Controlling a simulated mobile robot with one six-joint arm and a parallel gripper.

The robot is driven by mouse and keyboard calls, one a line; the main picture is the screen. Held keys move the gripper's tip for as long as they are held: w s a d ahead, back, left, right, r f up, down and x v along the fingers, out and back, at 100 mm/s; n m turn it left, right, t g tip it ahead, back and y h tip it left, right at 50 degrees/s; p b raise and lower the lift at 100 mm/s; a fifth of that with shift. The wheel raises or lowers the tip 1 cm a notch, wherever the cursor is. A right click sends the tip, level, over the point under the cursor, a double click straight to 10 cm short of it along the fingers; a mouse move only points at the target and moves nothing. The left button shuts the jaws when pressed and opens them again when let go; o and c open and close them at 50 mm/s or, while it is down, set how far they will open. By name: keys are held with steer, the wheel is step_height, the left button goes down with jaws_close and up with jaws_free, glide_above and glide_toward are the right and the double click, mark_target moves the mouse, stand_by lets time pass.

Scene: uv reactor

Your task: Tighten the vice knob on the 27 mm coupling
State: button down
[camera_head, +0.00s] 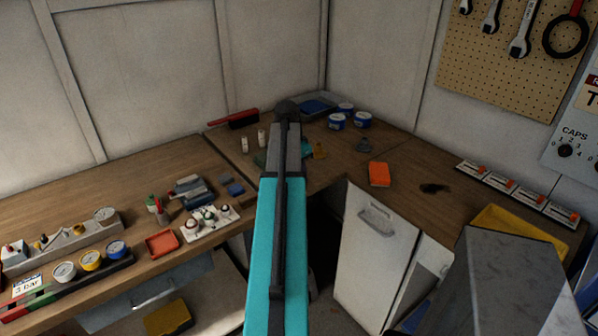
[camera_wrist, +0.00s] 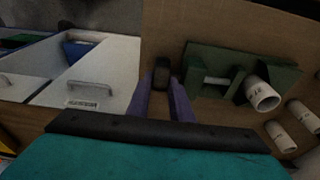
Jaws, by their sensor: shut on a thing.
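In the wrist view my gripper (camera_wrist: 163,84) has its two purple fingers closed on a small black knob (camera_wrist: 162,68). The knob lies to the left of the green vice (camera_wrist: 198,62), in line with it. A pale bar shows in the vice's gap. A white coupling (camera_wrist: 262,96) with a dark mark overlaps the vice's right part; I cannot read its size or tell whether it is clamped. More white couplings (camera_wrist: 280,138) stand apart on the wood. In the head view my arm hides the gripper and most of the vice (camera_head: 261,159).
White couplings (camera_head: 245,144), blue-and-white tins (camera_head: 336,121) and an orange box (camera_head: 379,174) stand on the corner bench. A red-handled brush (camera_head: 236,119) lies at the back. Gauges (camera_head: 64,271) and valves crowd the left bench. White drawers (camera_wrist: 100,75) are beside my gripper.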

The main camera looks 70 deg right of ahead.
steer(key=shift+s+d+r+t+y+p, duration=0.1)
steer(key=shift+d+t+y+p, duration=0.25)
steer(key=shift+y+p, duration=0.3)
steer(key=shift+s+d+t+y+p, duration=0.1)
steer(key=shift+t+y+p, duration=0.35)
steer(key=shift+y+p, duration=0.15)
steer(key=shift+s+f+t+y+p, duration=0.1)
steer(key=shift+f+t+y+p, duration=0.2)
steer(key=shift+t+y+p, duration=0.65)
steer(key=c, duration=1.9)
jaws_free()
steer(key=shift+o, duration=0.2)
steer(key=shift+r, duration=0.1)
steer(key=v, duration=1.3)
steer(key=shift+d+r, duration=0.25)
steer(key=shift+d, duration=0.05)
